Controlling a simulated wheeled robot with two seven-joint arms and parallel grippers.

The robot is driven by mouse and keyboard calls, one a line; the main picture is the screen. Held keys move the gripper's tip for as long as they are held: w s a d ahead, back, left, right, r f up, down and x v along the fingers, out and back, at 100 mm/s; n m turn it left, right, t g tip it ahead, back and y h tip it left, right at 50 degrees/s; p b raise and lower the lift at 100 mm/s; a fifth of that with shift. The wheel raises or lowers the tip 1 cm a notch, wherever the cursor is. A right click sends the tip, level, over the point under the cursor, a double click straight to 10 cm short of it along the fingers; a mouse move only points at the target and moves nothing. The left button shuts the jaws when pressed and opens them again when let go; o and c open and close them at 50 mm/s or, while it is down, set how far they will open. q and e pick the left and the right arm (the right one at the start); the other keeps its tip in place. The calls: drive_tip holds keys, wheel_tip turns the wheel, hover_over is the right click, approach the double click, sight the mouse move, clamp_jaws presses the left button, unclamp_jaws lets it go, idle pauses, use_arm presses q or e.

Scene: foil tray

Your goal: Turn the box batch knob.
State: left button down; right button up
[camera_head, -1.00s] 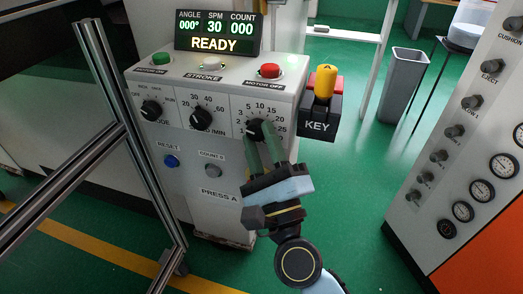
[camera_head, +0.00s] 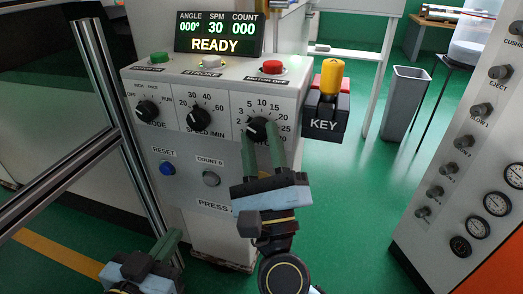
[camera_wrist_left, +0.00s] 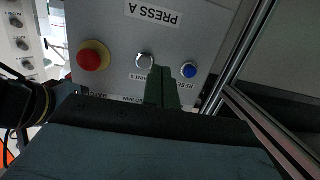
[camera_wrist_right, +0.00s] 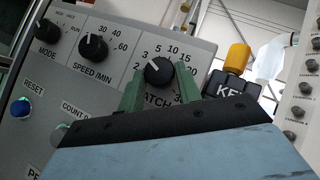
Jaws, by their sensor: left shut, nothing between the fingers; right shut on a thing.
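The black batch knob (camera_head: 258,128) is on the grey press panel (camera_head: 186,151), on the right-hand dial numbered from 2 up to 30. Its white mark points to the left, toward the low numbers. My right gripper (camera_head: 262,140) is shut on the knob, one green finger on each side; the right wrist view also shows the knob (camera_wrist_right: 158,70) between the fingers. My left gripper (camera_head: 170,238) is low at the left, apart from the knob. Its fingers are together and empty in the left wrist view (camera_wrist_left: 161,72), in front of the panel's lower part.
The mode knob (camera_head: 148,110) and speed knob (camera_head: 197,118) sit left of the batch knob. Below are a blue reset button (camera_head: 168,168) and a grey button (camera_head: 211,178). A yellow key switch (camera_head: 331,75) projects at the right. A metal frame post (camera_head: 112,90) stands at the left.

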use_arm(q)
drive_tip(key=shift+w+d+r+t+h+b, duration=0.1)
drive_tip(key=shift+d+r+t+h+b, duration=0.15)
drive_tip(key=shift+r+t, duration=0.6)
drive_tip(key=shift+w+d+r+t+h+b, duration=0.1)
drive_tip(key=shift+d+r+t+h, duration=0.25)
drive_tip(key=shift+r, duration=0.8)
use_arm(e)
drive_tip(key=shift+m, duration=0.4)
use_arm(q)
drive_tip(key=shift+s+a, duration=0.1)
drive_tip(key=shift+a, duration=0.05)
use_arm(e)
drive_tip(key=o, duration=1)
drive_tip(key=shift+f, duration=0.15)
drive_tip(key=shift+s+f, duration=0.25)
drive_tip(key=shift+s, duration=0.05)
use_arm(q)
wheel_tip(320, 180, up, 2)
drive_tip(key=shift+s+t, duration=0.1)
drive_tip(key=shift+t, duration=0.6)
use_arm(e)
drive_tip(key=v, duration=1.2)
drive_tip(key=shift+s, duration=0.25)
